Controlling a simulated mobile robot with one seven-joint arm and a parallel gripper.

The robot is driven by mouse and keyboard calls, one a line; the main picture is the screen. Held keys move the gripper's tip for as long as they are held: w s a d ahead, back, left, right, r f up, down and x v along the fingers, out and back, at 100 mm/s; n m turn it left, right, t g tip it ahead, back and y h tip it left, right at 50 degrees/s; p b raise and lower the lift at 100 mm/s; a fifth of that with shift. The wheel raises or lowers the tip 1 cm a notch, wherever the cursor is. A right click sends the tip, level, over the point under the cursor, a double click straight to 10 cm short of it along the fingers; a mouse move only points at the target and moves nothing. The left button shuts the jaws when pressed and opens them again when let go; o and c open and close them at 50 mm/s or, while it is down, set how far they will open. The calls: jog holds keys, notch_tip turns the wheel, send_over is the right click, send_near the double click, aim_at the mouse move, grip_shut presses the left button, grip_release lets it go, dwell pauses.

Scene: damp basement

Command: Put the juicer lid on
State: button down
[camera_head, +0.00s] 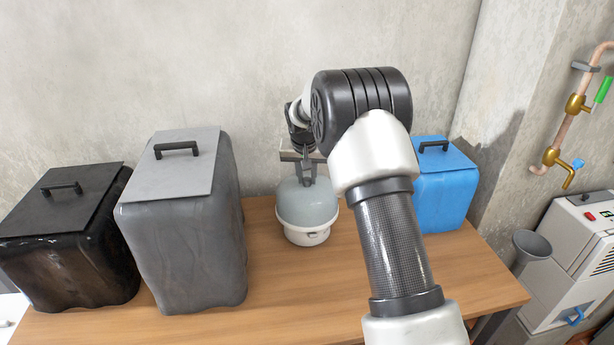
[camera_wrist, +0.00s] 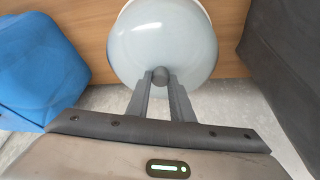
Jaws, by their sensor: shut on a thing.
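The juicer lid (camera_head: 307,203) is a pale blue-grey translucent dome with a dark round knob. It sits over the white juicer base (camera_head: 305,235) on the wooden table; whether it is fully seated I cannot tell. My gripper (camera_head: 306,176) is above the lid, its fingers pointing down and shut on the knob. In the wrist view the lid (camera_wrist: 160,40) fills the upper middle, and my gripper (camera_wrist: 160,82) has a fingertip on each side of the knob (camera_wrist: 160,75). The lid hides most of the base there.
A tall grey lidded bin (camera_head: 185,235) stands left of the juicer, with a dark brown lidded bin (camera_head: 70,245) further left. A blue lidded box (camera_head: 447,200) stands right, partly behind my arm. A concrete wall (camera_head: 230,60) is close behind. The table front (camera_head: 270,310) is clear.

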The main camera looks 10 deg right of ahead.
jog(key=c, duration=1.5)
grip_release()
jog(key=s+d+f+p+v, duration=0.1)
jog(key=s+p+v, duration=0.2)
jog(key=v, duration=2.1)
jog(key=s+d+r+n+p, duration=0.1)
jog(key=s+r+p, duration=0.2)
jog(key=s+r, duration=0.7)
jog(key=s+p, duration=0.1)
jog(key=s, duration=0.6)
jog(key=s+f+n+t+p, duration=0.1)
jog(key=s+p, duration=0.1)
jog(key=s, duration=0.6)
jog(key=s+f+n+y+p, duration=0.1)
jog(key=s+p, duration=0.1)
jog(key=s, duration=0.6)
jog(key=shift+d, duration=0.3)
